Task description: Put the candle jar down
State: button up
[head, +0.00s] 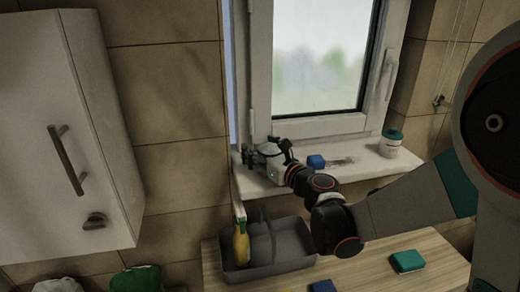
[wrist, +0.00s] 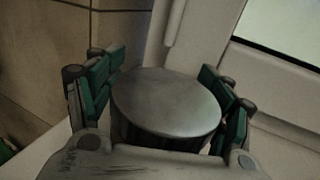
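The candle jar (wrist: 168,102) shows in the wrist view as a dark round jar with a flat grey metal lid. It sits between the green-padded fingers of my gripper (wrist: 163,92), with a pad close against each side, and the gripper looks shut on it. In the head view my gripper (head: 262,153) is at the left end of the white windowsill (head: 350,170), in front of the window frame. The jar is small and mostly hidden by the gripper there. I cannot tell whether its base touches the sill.
A blue sponge (head: 316,161) and a white jar with a green lid (head: 391,143) stand on the sill to the right. Below, a grey caddy (head: 290,262) with a yellow bottle (head: 241,245) and a green sponge (head: 407,261) sit on the wooden counter. A white cabinet (head: 60,130) hangs at left.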

jog(key=shift+r, duration=0.15)
jog(key=p+v, duration=0.1)
jog(key=v, duration=1.1)
jog(key=shift+p, duration=0.35)
jog(key=shift+s+n+g, duration=0.25)
jog(key=shift+n+g, duration=0.05)
jog(key=shift+n, duration=0.4)
jog(key=s+d+f+n+g+h, duration=0.2)
jog(key=s+d+n+h, duration=0.3)
jog(key=s+d+n, duration=0.3)
jog(key=s+d+f+n+g+h, duration=0.2)
jog(key=s+d+n+g+h, duration=0.3)
jog(key=s+n, duration=0.9)
jog(key=d+n, duration=0.3)
jog(key=n, duration=0.2)
jog(key=shift+f+h, duration=0.2)
jog(key=shift+h, duration=0.1)
jog(key=shift+a, duration=0.1)
